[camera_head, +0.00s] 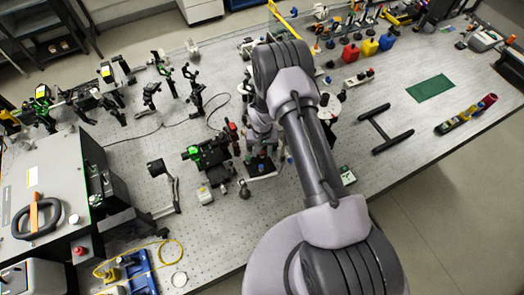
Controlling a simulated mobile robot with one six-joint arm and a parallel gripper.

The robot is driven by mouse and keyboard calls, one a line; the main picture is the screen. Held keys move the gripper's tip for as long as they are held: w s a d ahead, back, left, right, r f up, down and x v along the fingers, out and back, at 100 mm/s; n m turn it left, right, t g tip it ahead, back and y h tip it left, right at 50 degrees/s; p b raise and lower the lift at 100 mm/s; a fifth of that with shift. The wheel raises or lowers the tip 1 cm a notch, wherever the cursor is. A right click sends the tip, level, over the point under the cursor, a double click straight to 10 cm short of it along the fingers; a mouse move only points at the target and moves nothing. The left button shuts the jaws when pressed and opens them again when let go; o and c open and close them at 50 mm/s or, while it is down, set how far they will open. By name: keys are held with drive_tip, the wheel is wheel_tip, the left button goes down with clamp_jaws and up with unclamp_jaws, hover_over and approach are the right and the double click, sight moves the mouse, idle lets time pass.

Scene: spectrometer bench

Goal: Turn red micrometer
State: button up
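A small red part (232,127), which looks like the red micrometer, stands on the black stage assembly (211,160) near the middle of the bench. A bright green part (193,153) sits on the left side of the same assembly. My arm reaches over the bench from the bottom right and bends back down at its elbow. My wrist (262,128) is just right of the red part. My gripper's fingers are too small and covered to make out, so I cannot tell whether they touch anything.
Posts and optical mounts (195,90) stand left of the arm. A grey instrument box (45,190) fills the left edge. A black H-shaped frame (385,130) and a green mat (430,88) lie right. Red, yellow and blue containers (369,47) stand at the back.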

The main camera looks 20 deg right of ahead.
drive_tip(key=shift+f, duration=0.45)
clamp_jaws()
drive_tip(key=shift+w+n+b, duration=0.1)
drive_tip(key=shift+n+b, duration=0.2)
drive_tip(key=shift+b, duration=0.15)
